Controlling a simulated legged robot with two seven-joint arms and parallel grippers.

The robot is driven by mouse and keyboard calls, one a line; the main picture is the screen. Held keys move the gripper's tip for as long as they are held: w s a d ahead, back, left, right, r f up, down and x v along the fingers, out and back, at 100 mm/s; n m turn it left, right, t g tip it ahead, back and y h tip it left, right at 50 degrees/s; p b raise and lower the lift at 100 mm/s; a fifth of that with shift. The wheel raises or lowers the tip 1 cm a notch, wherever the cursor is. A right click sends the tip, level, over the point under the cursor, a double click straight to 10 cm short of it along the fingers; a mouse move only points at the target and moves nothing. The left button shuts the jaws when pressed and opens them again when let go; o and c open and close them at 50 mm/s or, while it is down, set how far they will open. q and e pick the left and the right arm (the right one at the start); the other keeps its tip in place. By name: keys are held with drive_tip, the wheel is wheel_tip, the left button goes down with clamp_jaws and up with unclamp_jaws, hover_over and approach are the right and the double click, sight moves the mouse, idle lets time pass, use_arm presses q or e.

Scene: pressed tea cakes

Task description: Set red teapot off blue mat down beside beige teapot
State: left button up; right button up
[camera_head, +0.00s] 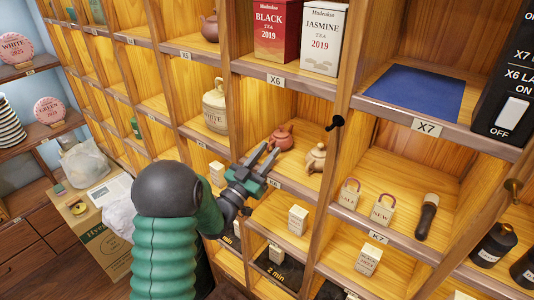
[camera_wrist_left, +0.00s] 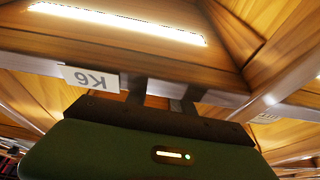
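The red teapot (camera_head: 281,136) stands upright in the lit compartment labelled K6. The beige teapot (camera_head: 316,158) stands beside it, to the right and nearer the front. The blue mat (camera_head: 417,93) lies bare in the compartment above the X7 label. My left gripper (camera_head: 267,155) is at the front of the K6 compartment, just in front of and below the red teapot. Its two fingers are apart with nothing between them. In the left wrist view the fingers (camera_wrist_left: 161,92) point at the shelf edge, and neither teapot shows. My right gripper is not in view.
Wooden dividers and shelf edges frame the K6 compartment. A white tea jar (camera_head: 215,105) stands in the compartment to the left. A dark knob (camera_head: 335,122) sticks out above the beige teapot.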

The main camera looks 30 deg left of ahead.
use_arm(q)
drive_tip(key=shift+s+a+f, duration=0.15)
drive_tip(key=shift+s+f, duration=0.05)
drive_tip(key=shift+s, duration=0.1)
drive_tip(key=d+b+v, duration=0.1)
drive_tip(key=b+v, duration=0.5)
drive_tip(key=v, duration=0.5)
drive_tip(key=w+d+f+n+g+y, duration=0.1)
drive_tip(key=w+d+f+g, duration=0.1)
drive_tip(key=f+g, duration=0.35)
drive_tip(key=w+d+f+g+y, duration=0.2)
drive_tip(key=f+g, duration=0.1)
drive_tip(key=f, duration=0.5)
drive_tip(key=s+d+f+g+h, duration=0.1)
drive_tip(key=s+d+f+g, duration=0.3)
drive_tip(key=s, duration=0.4)
drive_tip(key=s+d+f+g, duration=0.5)
drive_tip(key=s+d+g, duration=0.2)
drive_tip(key=s+d, duration=0.1)
drive_tip(key=shift+s+f+h, duration=0.3)
drive_tip(key=shift+s+h, duration=0.1)
drive_tip(key=shift+s, duration=0.25)
drive_tip(key=shift+d, duration=0.3)
